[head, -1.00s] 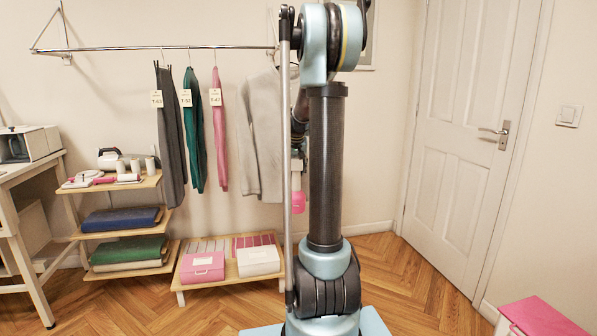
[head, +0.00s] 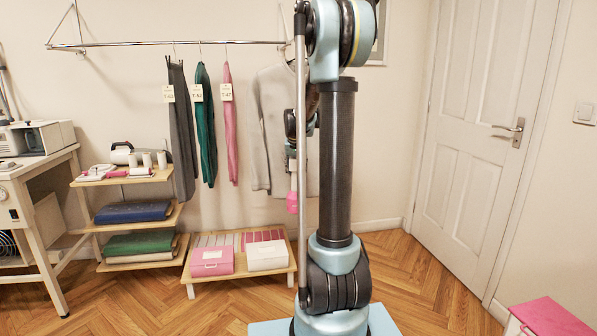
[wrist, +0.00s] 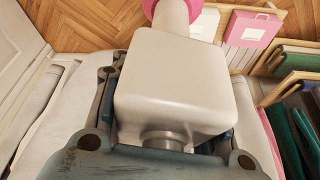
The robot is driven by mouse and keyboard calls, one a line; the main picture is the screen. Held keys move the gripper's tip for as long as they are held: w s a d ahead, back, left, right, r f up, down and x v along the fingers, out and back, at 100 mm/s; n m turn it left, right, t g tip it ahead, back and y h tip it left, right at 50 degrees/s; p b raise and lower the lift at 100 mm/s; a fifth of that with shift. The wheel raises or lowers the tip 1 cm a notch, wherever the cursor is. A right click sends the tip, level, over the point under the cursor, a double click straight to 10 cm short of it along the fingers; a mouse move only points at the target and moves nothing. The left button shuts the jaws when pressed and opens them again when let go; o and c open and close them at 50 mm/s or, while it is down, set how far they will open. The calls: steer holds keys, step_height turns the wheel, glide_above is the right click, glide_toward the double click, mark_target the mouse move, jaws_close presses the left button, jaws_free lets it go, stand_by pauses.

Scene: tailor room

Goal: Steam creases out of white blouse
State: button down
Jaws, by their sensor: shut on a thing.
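The pale grey-white blouse (head: 271,125) hangs from the rail, its right part hidden behind my arm. Its pale cloth also shows in the wrist view (wrist: 65,125), behind my gripper. My gripper (wrist: 172,112) is shut on a boxy off-white steamer (wrist: 175,85) with a round neck and a pink end (wrist: 160,8). In the head view the steamer's pink end (head: 292,202) hangs low in front of the blouse's right side. My arm hides part of the gripper there. I cannot tell whether the steamer touches the cloth.
Grey (head: 182,130), green (head: 205,125) and pink (head: 230,120) tagged garments hang left of the blouse. A low shelf (head: 240,272) with a pink box (head: 212,261) and a white box (head: 267,255) stands below. The floor before the door (head: 480,150) is clear.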

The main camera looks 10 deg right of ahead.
steer(key=shift+a+f, duration=0.3)
steer(key=shift+a, duration=0.5)
steer(key=shift+a+f, duration=0.3)
steer(key=shift+a, duration=0.5)
stand_by(2.1)
steer(key=s, duration=1.2)
stand_by(0.8)
steer(key=shift+a, duration=0.1)
stand_by(0.5)
